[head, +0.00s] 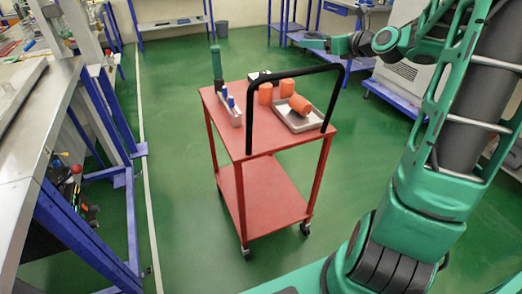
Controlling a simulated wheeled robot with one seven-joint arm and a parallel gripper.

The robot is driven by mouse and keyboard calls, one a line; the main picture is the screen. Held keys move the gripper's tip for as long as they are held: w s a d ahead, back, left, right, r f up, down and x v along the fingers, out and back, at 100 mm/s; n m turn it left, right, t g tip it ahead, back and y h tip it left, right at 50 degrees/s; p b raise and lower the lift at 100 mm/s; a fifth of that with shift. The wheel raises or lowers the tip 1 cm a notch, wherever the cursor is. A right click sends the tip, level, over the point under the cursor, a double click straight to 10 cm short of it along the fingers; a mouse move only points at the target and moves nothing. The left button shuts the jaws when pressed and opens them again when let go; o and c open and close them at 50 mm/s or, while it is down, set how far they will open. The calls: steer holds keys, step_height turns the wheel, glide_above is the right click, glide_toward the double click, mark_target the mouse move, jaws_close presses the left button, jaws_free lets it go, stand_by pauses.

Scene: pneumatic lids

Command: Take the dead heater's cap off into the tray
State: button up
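A shallow grey tray (309,123) sits on the right part of a red cart's top. An orange cylinder (300,104) lies tilted in or over the tray. Two more orange cylinders, a left one (265,94) and a right one (287,88), stand upright at the tray's far side; I cannot tell whether they are inside it. I cannot tell which things are heaters or caps, or which is dead. My gripper (312,41) is small at the end of my green arm, beyond the cart and apart from these things. Its finger opening is not clear.
The red cart (275,141) has a raised black handle (249,110) arching near the tray. A white rack (228,108) with blue-topped items and a tall green object (216,64) stand at its left. A workbench (50,130) lines the left; green floor (185,190) between is clear.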

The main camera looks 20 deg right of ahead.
steer(key=v, duration=1)
steer(key=shift+s, duration=0.25)
steer(key=shift+d+r, duration=0.1)
